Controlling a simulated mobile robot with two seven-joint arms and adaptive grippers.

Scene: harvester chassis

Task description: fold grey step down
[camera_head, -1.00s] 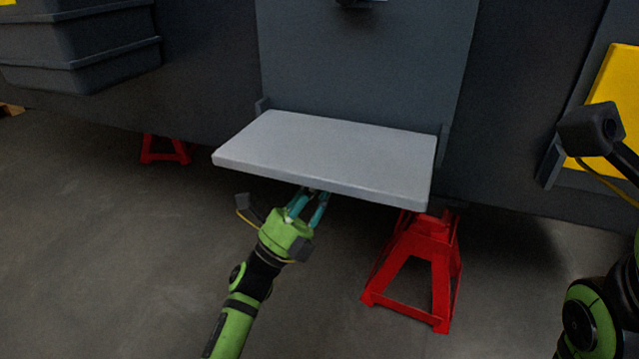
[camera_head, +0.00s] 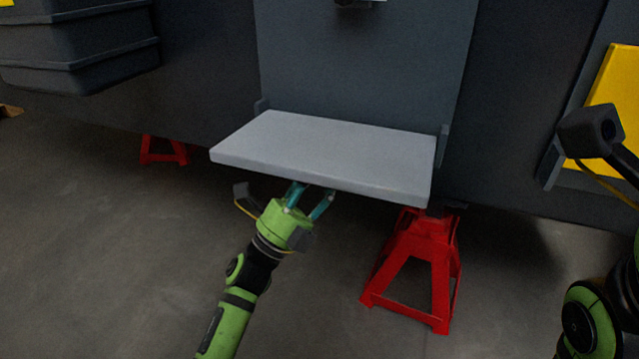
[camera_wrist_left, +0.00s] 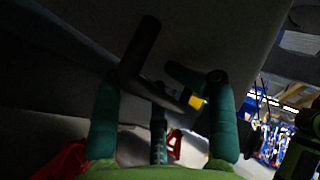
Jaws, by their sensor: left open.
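The grey step (camera_head: 330,150) sticks out roughly level from the dark grey chassis panel, between two small side brackets. My left gripper (camera_head: 313,190) is under the step's front edge, with its teal fingers spread and their tips partly hidden by the step. In the left wrist view the fingers (camera_wrist_left: 163,90) stand apart below a grey surface that looks like the step's underside (camera_wrist_left: 215,35). A dark bent bar (camera_wrist_left: 138,55) shows close in front of the fingers; I cannot tell whether they touch it. My right gripper's fingers are out of view.
A red stand (camera_head: 420,265) is on the floor just right of my left gripper, under the chassis. Another red stand (camera_head: 163,150) is further back left. A yellow panel (camera_head: 612,95) is at the right, behind part of my right arm. The floor at front left is clear.

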